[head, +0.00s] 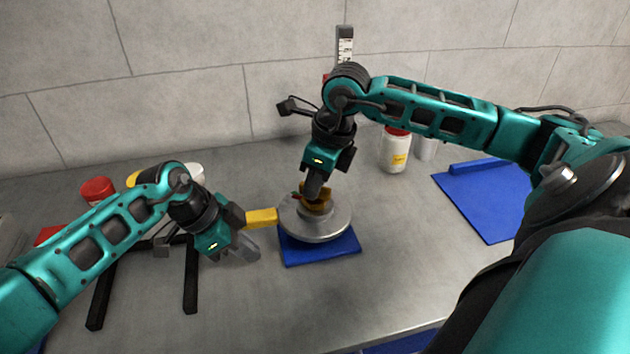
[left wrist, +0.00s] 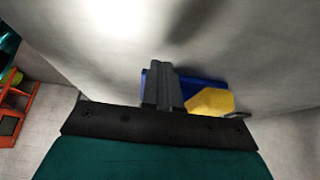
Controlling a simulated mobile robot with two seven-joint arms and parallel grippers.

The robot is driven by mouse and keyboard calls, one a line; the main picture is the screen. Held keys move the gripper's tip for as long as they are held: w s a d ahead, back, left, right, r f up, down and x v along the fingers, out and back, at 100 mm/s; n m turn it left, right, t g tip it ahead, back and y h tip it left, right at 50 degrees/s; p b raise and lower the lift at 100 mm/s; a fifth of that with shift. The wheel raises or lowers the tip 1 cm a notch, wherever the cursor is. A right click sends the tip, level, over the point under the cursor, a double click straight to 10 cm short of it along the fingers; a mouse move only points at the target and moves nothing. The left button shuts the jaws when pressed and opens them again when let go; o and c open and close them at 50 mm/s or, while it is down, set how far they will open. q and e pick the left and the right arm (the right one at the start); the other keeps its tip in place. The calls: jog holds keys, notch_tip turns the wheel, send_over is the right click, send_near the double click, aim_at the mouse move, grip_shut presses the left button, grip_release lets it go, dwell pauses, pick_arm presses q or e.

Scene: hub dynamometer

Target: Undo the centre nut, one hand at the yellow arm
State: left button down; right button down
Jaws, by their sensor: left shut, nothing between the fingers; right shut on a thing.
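The hub is a round silver disc (head: 325,228) with a brass-coloured centre nut (head: 318,203) on top, partly hidden by my right gripper. The yellow arm (head: 262,217) sticks out from the disc to the left; it also shows in the left wrist view (left wrist: 210,102). My right gripper (head: 312,192) points down from above and is shut on the centre nut. My left gripper (head: 250,250) is shut and empty, just left of and in front of the yellow arm, apart from it. Its closed fingers show in the left wrist view (left wrist: 163,86), beside the yellow arm.
A blue mat (head: 322,251) lies under the disc. A larger blue mat (head: 485,195) lies to the right. A white jar with a red lid (head: 395,150) stands behind. A red-lidded container (head: 97,190) and black bars (head: 191,280) are at the left. The front bench is clear.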

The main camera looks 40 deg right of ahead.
jog(key=n+g+y, duration=0.1)
jog(key=n, duration=0.9)
jog(key=n+g, duration=0.1)
jog(key=n, duration=0.2)
jog(key=shift+g+y, duration=0.3)
jog(key=c, duration=0.6)
grip_release()
jog(key=shift+a+r+v, duration=0.1)
jog(key=shift+a+v, duration=0.2)
jog(key=shift+v, duration=0.9)
jog(key=shift+a+r+v, duration=0.1)
jog(key=shift+a+v, duration=0.2)
jog(key=shift+v, duration=0.95)
jog(key=shift+a+v, duration=0.3)
jog(key=shift+v, duration=0.9)
